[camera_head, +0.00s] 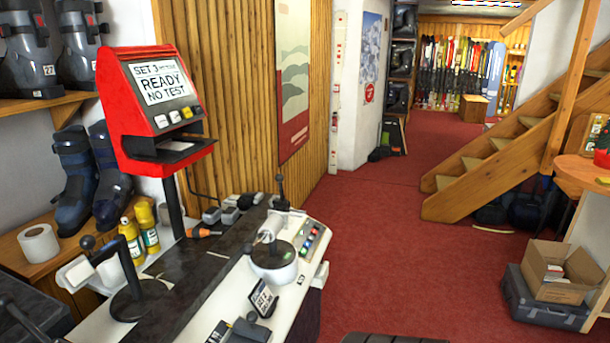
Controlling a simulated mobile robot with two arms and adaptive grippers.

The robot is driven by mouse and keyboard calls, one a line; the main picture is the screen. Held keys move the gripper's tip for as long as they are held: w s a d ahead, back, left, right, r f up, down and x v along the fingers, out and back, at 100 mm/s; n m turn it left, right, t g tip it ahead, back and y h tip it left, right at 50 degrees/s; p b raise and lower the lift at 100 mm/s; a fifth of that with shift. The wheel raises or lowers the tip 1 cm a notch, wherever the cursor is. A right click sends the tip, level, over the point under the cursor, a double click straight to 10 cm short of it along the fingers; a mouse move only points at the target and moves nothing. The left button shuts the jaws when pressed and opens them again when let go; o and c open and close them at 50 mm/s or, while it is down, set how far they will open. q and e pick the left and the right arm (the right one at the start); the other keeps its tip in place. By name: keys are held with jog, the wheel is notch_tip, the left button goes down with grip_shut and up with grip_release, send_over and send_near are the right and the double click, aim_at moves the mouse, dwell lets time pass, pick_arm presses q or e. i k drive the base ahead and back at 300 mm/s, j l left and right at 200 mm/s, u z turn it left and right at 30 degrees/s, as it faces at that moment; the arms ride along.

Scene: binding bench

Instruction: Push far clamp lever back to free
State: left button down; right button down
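The binding bench (232,267) runs away from me at the lower left, with a dark strip and a white top. At its far end a black lever with a ball knob (280,190) stands about upright; it looks like the far clamp lever. On the left side of the bench a black curved stand (138,298) has a tilted arm with a ball knob (88,243). Neither gripper can be made out. Nothing visible touches the levers.
A red test display (152,100) on a black post reads "READY NO TEST". Yellow bottles (147,227), a paper roll (38,243) and ski boots (75,175) stand left. A cardboard box (562,273) is right; red carpet (400,250) between is clear.

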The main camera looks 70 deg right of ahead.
aim_at(280, 178)
jog(key=z, duration=1.9)
jog(key=i+l+u, duration=0.2)
jog(key=u, duration=0.3)
jog(key=i+l+u, duration=0.15)
jog(key=l+u, duration=0.15)
jog(key=u, duration=0.15)
